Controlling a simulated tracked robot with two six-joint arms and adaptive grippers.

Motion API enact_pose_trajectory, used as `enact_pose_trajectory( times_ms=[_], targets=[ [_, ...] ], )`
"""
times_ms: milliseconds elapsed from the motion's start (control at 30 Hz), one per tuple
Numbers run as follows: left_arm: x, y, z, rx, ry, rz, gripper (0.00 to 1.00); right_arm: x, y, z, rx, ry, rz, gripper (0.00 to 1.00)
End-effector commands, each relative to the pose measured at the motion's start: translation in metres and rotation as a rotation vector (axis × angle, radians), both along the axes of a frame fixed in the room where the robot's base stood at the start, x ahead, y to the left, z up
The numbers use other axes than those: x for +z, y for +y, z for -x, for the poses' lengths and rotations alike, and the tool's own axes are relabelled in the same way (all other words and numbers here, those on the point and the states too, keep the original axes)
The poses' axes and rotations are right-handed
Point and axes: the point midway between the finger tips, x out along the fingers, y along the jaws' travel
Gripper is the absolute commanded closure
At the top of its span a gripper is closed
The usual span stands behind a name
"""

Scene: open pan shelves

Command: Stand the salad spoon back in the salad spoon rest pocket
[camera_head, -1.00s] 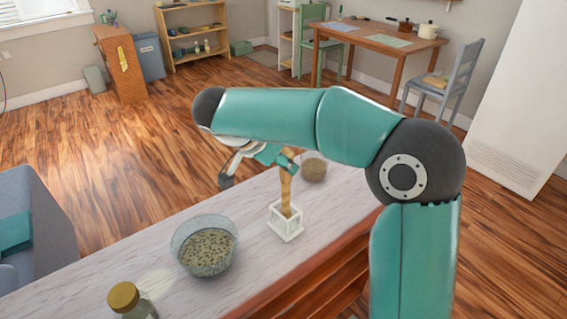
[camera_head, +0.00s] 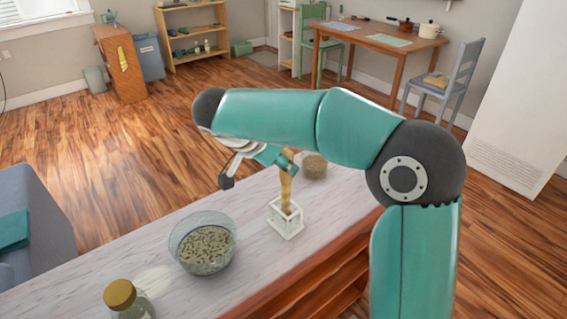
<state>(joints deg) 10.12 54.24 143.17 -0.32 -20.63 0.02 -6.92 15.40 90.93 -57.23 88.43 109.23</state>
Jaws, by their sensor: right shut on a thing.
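The salad spoon (camera_head: 287,190) is a light wooden handle standing roughly upright. Its lower end is inside the small white open-framed salad spoon rest (camera_head: 286,226) on the counter. Whether it touches the pocket floor is hard to tell. My right gripper (camera_head: 286,163) is shut on the upper part of the spoon, above the rest. My own teal forearm hides part of the gripper and the spoon's top. My left gripper is out of view.
A glass bowl (camera_head: 204,244) of greenish food stands left of the rest. A round brown item (camera_head: 314,166) sits behind it. A jar with a gold lid (camera_head: 121,296) is at the front left. The pale counter (camera_head: 105,258) has free room around the bowl.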

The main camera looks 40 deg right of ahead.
Motion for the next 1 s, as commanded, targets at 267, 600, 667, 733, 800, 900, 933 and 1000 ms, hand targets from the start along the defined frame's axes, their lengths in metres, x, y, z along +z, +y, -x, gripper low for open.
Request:
enact_pose_trajectory(
  times_ms=[267, 600, 667, 733, 800, 900, 933, 1000],
  targets=[
    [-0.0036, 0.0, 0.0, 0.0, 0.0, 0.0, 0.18, -0.0033, 0.0, 0.0, 0.0, 0.0, 0.0, 1.0],
    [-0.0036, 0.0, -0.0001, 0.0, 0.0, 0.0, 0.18, -0.0034, 0.0, 0.0, 0.0, 0.0, 0.0, 0.41],
    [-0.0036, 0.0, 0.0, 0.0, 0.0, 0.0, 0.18, -0.0034, 0.0, 0.0, 0.0, 0.0, 0.0, 0.41],
    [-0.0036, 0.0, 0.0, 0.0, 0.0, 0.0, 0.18, -0.0034, 0.0, 0.0, 0.0, 0.0, 0.0, 0.41],
    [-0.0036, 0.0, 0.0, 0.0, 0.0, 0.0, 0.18, -0.0036, 0.0001, 0.0, 0.0, 0.0, 0.0, 0.41],
    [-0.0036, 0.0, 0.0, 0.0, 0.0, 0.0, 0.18, -0.0036, 0.0001, 0.0, 0.0, 0.0, 0.0, 0.41],
    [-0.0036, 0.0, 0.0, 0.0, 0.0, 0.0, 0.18, -0.0036, 0.0001, 0.0, 0.0, 0.0, 0.0, 0.41],
    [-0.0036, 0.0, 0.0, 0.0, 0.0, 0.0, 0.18, -0.0036, 0.0, 0.0, 0.0, 0.0, 0.0, 0.41]
  ],
)
